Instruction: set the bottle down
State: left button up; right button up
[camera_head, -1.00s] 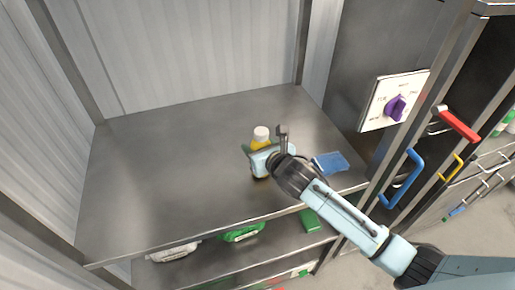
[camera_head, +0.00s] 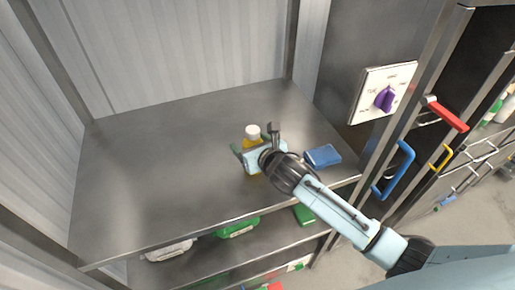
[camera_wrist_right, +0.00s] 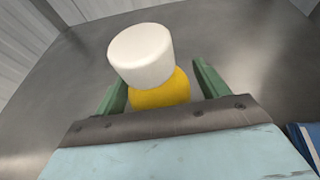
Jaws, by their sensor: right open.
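A yellow bottle with a white cap (camera_head: 252,133) stands upright on the steel shelf top (camera_head: 150,150), right of its middle. My right gripper (camera_head: 245,148) is at the bottle, with its green fingers spread on either side of it. In the right wrist view the bottle's white cap (camera_wrist_right: 142,55) and yellow shoulder (camera_wrist_right: 160,92) show between the two open fingers (camera_wrist_right: 160,88), with gaps at the sides. The bottle's lower part is hidden behind the gripper. My left gripper is not in view.
A blue box (camera_head: 322,156) lies on the shelf top right of my gripper. Green packs (camera_head: 238,227) and a white pack (camera_head: 168,250) lie on the lower shelf. A panel with a purple knob (camera_head: 384,98) is at the right. The left of the shelf top is clear.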

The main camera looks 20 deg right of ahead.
jog(key=v, duration=1.2)
dwell(1.1)
